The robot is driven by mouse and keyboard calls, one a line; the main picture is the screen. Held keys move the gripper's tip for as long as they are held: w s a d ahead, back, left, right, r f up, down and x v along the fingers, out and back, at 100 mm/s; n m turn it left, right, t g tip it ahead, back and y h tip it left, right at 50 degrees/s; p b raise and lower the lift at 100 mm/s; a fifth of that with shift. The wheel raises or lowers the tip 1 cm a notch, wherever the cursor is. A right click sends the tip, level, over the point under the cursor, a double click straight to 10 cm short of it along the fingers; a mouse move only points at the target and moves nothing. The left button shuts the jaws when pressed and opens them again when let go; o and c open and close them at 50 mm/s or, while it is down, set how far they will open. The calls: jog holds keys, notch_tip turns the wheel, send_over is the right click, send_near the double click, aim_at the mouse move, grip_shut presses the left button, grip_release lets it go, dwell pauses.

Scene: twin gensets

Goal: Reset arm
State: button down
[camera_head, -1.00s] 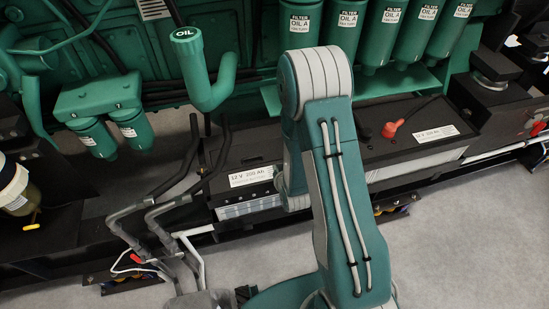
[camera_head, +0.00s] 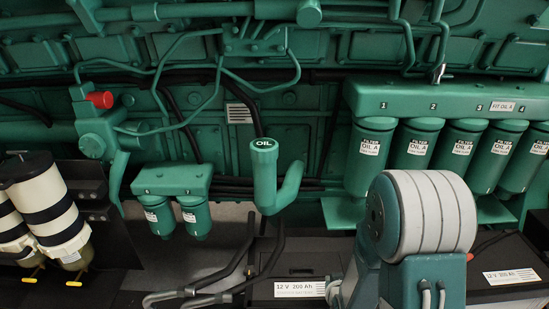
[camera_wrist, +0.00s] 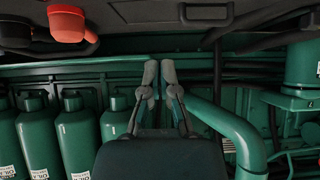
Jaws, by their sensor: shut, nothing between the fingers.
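My gripper (camera_wrist: 160,76) shows in the wrist view with its two fingers close together, shut and empty. It touches nothing that I can see. In the head view my arm's rounded joint (camera_head: 425,215) rises at the lower right, and the gripper itself is hidden there. The green engine (camera_head: 200,75) fills the background, with the bent oil filler pipe (camera_head: 268,180) left of my arm.
Several oil filters (camera_head: 367,158) hang behind my arm; some also show in the wrist view (camera_wrist: 75,135). A labelled battery (camera_head: 300,290) sits low in front. A red terminal cap (camera_wrist: 68,22) shows in the wrist view. Black-and-white canisters (camera_head: 45,210) stand at far left.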

jog(key=s+r+g, duration=0.1)
jog(key=s+r, duration=0.2)
jog(key=r, duration=0.6)
jog(key=s+r+g, duration=0.1)
jog(key=s+r, duration=0.3)
jog(key=r, duration=0.5)
jog(key=s+r+g, duration=0.1)
jog(key=s+r, duration=0.3)
jog(key=s, duration=0.3)
jog(key=s+r+g, duration=0.1)
jog(key=s+r, duration=0.4)
jog(key=s, duration=0.3)
jog(key=shift+a+r+g, duration=0.25)
jog(key=shift+a+g, duration=0.1)
jog(key=shift+g, duration=0.05)
